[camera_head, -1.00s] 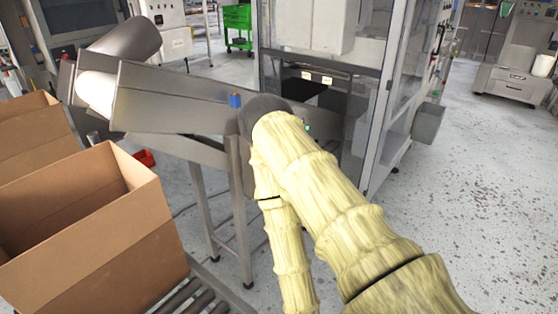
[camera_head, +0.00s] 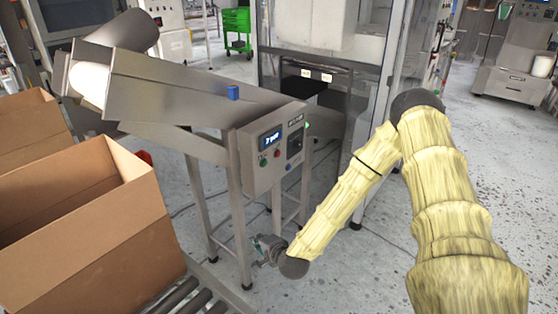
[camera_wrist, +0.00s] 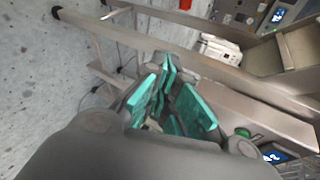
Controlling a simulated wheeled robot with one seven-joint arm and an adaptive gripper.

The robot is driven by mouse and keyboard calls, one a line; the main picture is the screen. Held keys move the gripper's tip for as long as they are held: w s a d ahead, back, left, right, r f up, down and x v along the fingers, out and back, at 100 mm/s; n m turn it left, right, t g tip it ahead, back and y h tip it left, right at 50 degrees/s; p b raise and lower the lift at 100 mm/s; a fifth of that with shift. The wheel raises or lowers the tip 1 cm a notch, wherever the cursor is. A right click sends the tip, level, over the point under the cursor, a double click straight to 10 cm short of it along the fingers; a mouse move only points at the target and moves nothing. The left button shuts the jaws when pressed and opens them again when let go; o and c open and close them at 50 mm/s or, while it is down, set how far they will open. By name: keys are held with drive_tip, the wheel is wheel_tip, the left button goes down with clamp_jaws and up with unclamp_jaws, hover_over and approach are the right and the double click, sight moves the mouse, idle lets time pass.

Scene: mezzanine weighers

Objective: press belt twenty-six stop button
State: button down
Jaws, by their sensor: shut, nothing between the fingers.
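A grey control box (camera_head: 262,150) is mounted on the legs of the inclined metal conveyor. It has a lit display (camera_head: 271,138), a small red button (camera_head: 277,153) and a green button (camera_head: 262,161). The labels are too small to read, so I cannot confirm the belt number. My gripper (camera_head: 261,246) is low beside the conveyor legs, below the box and apart from its buttons. In the wrist view, the teal-padded fingers (camera_wrist: 165,98) hold nothing. A lit display (camera_wrist: 276,157) and a green round part (camera_wrist: 242,133) show at lower right.
An open cardboard box (camera_head: 95,245) stands on rollers (camera_head: 195,302) at lower left. A glass-sided machine (camera_head: 335,60) is behind the control box. Clear floor (camera_head: 490,150) lies at right.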

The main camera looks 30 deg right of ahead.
sight(278, 154)
drive_tip(key=w+d+r+m+t+h, duration=0.1)
drive_tip(key=d+r+m, duration=0.3)
drive_tip(key=d, duration=0.4)
drive_tip(key=w+d+r+m+t+h+b, duration=0.1)
drive_tip(key=w+d+r+m+t+h, duration=0.1)
drive_tip(key=w+d+r+m+h, duration=0.2)
drive_tip(key=w+d+r+m+t+h+b, duration=0.1)
drive_tip(key=w+d+r+m+t+h, duration=0.1)
drive_tip(key=d+r, duration=0.5)
drive_tip(key=w+d+m+h, duration=0.1)
drive_tip(key=d+m, duration=0.1)
drive_tip(key=d, duration=0.4)
drive_tip(key=shift+r+m, duration=0.4)
drive_tip(key=shift+w, duration=0.25)
drive_tip(key=w+a+b, duration=0.3)
drive_tip(key=w, duration=0.5)
drive_tip(key=shift+a, duration=0.25)
